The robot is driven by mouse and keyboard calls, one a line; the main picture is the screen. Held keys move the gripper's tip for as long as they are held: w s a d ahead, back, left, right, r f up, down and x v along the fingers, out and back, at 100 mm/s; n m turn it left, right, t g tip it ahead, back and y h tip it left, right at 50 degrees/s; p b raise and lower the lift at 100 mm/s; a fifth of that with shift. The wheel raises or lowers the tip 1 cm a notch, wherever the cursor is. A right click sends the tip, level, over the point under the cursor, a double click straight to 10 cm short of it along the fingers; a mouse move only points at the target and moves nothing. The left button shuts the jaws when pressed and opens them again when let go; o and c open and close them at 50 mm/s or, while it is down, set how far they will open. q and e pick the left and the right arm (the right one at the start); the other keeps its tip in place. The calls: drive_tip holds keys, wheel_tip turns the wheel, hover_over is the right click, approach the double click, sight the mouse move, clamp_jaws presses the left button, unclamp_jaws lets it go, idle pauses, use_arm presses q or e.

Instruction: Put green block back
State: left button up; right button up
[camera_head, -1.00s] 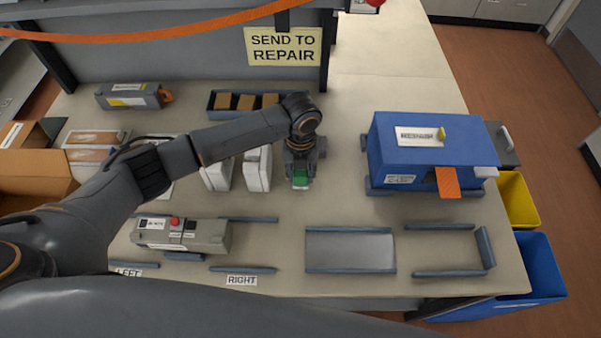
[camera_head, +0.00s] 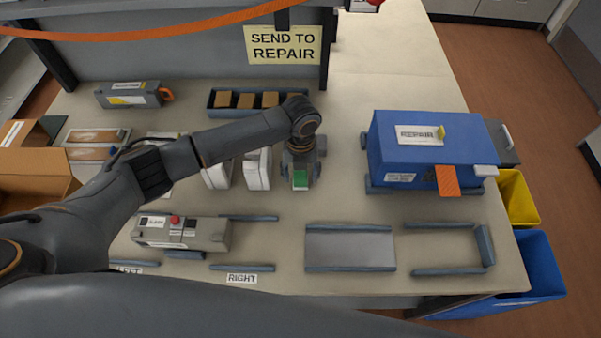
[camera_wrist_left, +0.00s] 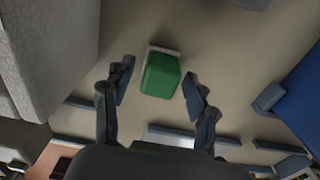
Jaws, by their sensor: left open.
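The green block (camera_head: 300,179) is near the middle of the bench, right of the white boxes. In the left wrist view the green block (camera_wrist_left: 160,75) lies between the two spread fingers, with a pale part along its far edge. My left gripper (camera_head: 301,172) is over the block, pointing down. In the wrist view the fingers of my left gripper (camera_wrist_left: 157,90) are open, with a gap on each side of the block. My right gripper is not in view.
White boxes (camera_head: 258,169) stand just left of the gripper. A tray of brown blocks (camera_head: 222,112) is behind. A blue machine (camera_head: 410,150) stands to the right. A grey tray (camera_head: 350,249) and a grey device with a red button (camera_head: 182,234) lie in front.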

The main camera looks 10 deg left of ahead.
sight(301, 174)
use_arm(q)
wheel_tip(301, 174, up, 12)
drive_tip(key=b, duration=0.1)
drive_tip(key=shift+b, duration=0.35)
idle(0.4)
drive_tip(key=shift+s+f, duration=0.1)
